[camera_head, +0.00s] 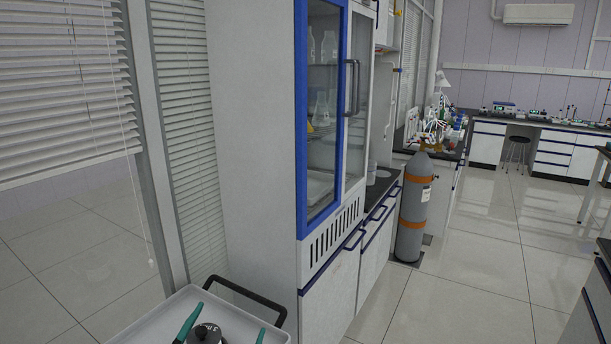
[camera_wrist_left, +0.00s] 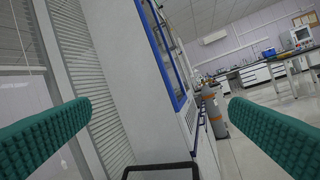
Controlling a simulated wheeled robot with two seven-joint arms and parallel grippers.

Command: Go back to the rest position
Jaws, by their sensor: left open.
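My left gripper (camera_head: 224,331) shows at the bottom of the head view, above a white tray-like top. Its two teal fingers stand wide apart. In the left wrist view the same gripper (camera_wrist_left: 158,127) has one ridged finger at each side and nothing between them. Its fingers point toward the cabinet and the room beyond. My right gripper is in neither view.
A white tray-like top (camera_head: 150,330) with a black handle (camera_head: 252,294) is low in front. A tall blue-framed cabinet (camera_head: 255,140) stands close beyond it. A grey gas cylinder (camera_head: 412,205) with orange bands stands farther right. Tiled floor (camera_head: 465,285) is clear to the right.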

